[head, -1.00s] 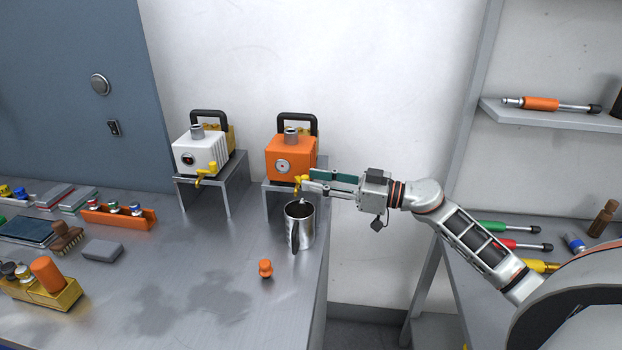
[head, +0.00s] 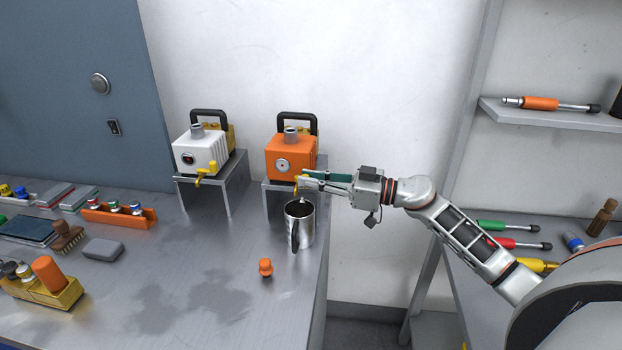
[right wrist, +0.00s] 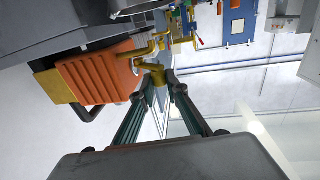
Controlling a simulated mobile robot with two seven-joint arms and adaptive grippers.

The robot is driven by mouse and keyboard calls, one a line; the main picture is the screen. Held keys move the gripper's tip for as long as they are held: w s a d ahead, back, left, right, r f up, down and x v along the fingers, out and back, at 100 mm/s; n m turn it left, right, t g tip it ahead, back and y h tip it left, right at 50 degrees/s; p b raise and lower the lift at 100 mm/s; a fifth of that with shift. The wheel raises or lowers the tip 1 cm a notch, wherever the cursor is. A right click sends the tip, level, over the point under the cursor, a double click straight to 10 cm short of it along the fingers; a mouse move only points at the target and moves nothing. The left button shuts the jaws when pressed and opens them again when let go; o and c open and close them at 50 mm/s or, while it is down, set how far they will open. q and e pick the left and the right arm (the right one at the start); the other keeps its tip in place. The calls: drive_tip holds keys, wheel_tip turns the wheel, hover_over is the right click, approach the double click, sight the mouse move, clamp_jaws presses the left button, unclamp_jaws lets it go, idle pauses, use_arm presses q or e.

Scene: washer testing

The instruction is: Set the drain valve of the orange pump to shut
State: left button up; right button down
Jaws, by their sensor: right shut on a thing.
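The orange pump (head: 290,158) stands on a small metal stand at the right end of the bench. Its yellow drain valve (head: 297,184) is at the lower front, partly hidden by my right gripper (head: 305,182). In the right wrist view, the orange pump (right wrist: 98,77) is at the left and the yellow valve (right wrist: 153,72) lies between the fingertips of my right gripper (right wrist: 175,85). The gripper is shut on the valve's handle. A metal mug (head: 299,226) stands below the valve. My left gripper is not in view.
A white pump (head: 197,155) with a yellow valve stands on its own stand (head: 236,172) to the left. An orange stopper (head: 265,267) lies in front of the mug. The bench middle is clear. A shelf rack (head: 555,117) is at right.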

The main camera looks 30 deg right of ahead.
drive_tip(key=shift+w+d+r+n+g+y+p, duration=0.15)
drive_tip(key=shift+d+n+g+y+p, duration=0.25)
drive_tip(key=shift+n+g+y, duration=0.25)
use_arm(q)
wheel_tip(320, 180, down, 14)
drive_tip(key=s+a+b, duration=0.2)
drive_tip(key=b, duration=1.3)
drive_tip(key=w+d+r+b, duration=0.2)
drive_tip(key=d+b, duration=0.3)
drive_tip(key=b, duration=0.3)
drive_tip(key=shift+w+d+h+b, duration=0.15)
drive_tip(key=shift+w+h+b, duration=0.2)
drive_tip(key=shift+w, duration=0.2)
use_arm(e)
drive_tip(key=shift+w+d+f+n+g+y, duration=0.1)
drive_tip(key=shift+w+d+n+g+y, duration=0.45)
drive_tip(key=shift+n+g, duration=1.35)
drive_tip(key=shift+w+d+f+n+g+y, duration=0.1)
drive_tip(key=shift+w+d+n+g+y, duration=0.6)
drive_tip(key=shift+g, duration=1.95)
drive_tip(key=shift+w+d+f+n+g+y, duration=0.1)
drive_tip(key=shift+d+n+g+y, duration=0.35)
drive_tip(key=shift+n+g, duration=1.7)
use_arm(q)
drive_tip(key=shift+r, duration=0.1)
use_arm(e)
drive_tip(key=shift+a+r, duration=0.1)
drive_tip(key=shift+a, duration=0.1)
drive_tip(key=c, duration=2)
unclamp_jaws()
